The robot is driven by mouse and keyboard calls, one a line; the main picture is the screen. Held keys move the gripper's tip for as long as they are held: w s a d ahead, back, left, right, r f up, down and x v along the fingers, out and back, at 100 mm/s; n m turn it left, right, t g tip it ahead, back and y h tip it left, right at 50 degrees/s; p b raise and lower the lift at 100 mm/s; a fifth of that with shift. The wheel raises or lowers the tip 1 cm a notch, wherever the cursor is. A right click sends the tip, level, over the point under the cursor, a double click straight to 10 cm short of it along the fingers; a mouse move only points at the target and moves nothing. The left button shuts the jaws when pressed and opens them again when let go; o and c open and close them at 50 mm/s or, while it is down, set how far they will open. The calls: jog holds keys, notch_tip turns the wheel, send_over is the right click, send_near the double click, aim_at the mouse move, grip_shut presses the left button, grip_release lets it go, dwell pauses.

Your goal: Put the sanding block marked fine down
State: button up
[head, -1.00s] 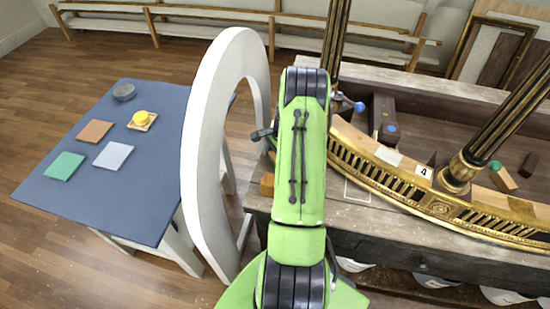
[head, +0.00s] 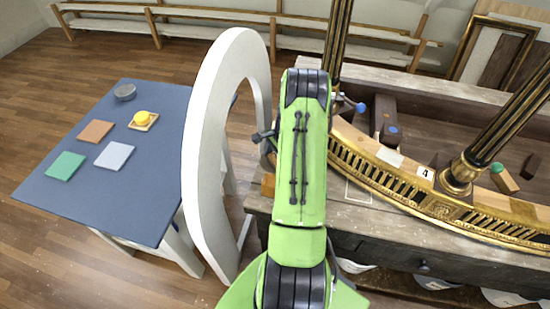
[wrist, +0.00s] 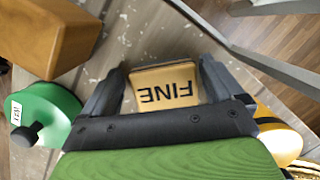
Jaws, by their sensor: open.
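The sanding block (wrist: 165,88) is tan with FINE in dark letters, which reads upside down in the wrist view. It lies between the two dark fingers of my gripper (wrist: 161,78). My gripper is open, with one finger at each side of the block. The block appears to rest on the worn grey bench top (wrist: 150,30); its underside is hidden. In the head view my green arm hides the block and most of my gripper.
A brown-orange wooden block (wrist: 50,35) and a green round thing with a dark knob (wrist: 45,112) are close to my gripper's left. A white upright ring (head: 205,150) stands between the bench and a blue table (head: 90,205). The gilt console rail (head: 400,180) lies right of my arm.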

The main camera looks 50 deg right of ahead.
jog(key=v, duration=1.3)
jog(key=w+a+r+n+h, duration=0.1)
jog(key=w+a+r+n, duration=0.4)
jog(key=a+r, duration=0.5)
jog(key=s+a+r+n+t+h, duration=0.1)
jog(key=s+a+r+n, duration=0.3)
jog(key=a, duration=0.5)
jog(key=s+a+r+n+t+h, duration=0.1)
jog(key=s+a+r+n, duration=0.2)
jog(key=a+r+n, duration=0.45)
jog(key=s+a+f+n+t+y, duration=0.1)
jog(key=s+a+f+n+t, duration=0.1)
jog(key=s+a+n, duration=0.4)
jog(key=s+a, duration=0.3)
jog(key=shift+s, duration=0.25)
